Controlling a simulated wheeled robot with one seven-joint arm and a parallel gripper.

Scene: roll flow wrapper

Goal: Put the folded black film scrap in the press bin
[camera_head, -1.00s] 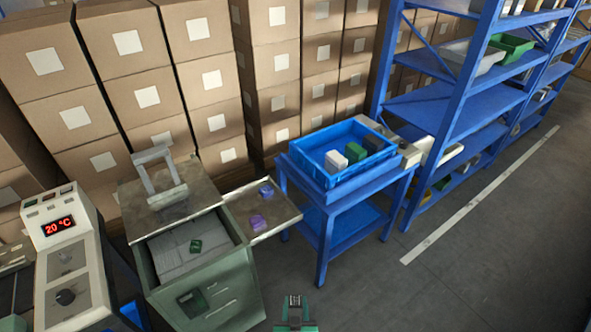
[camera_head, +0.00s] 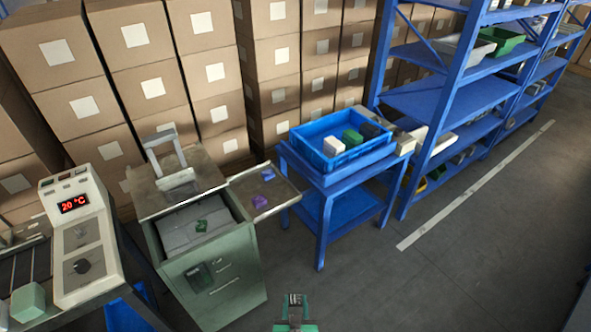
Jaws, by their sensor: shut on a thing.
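My gripper (camera_head: 295,299) is at the bottom middle of the head view, over the floor and apart from the cabinet. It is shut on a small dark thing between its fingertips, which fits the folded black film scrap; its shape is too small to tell. The press bin appears to be the grey-green cabinet (camera_head: 228,278) at left, with a metal press frame (camera_head: 160,140) at its back. Its top is open and shows grey sheets with a small green scrap (camera_head: 201,225) on them. My gripper is to the right of this bin and nearer the camera.
A blue table (camera_head: 318,208) bears a blue crate (camera_head: 326,169) with white, green and dark blocks. A control box (camera_head: 82,240) and a green block (camera_head: 28,300) are at left. The right floor is clear.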

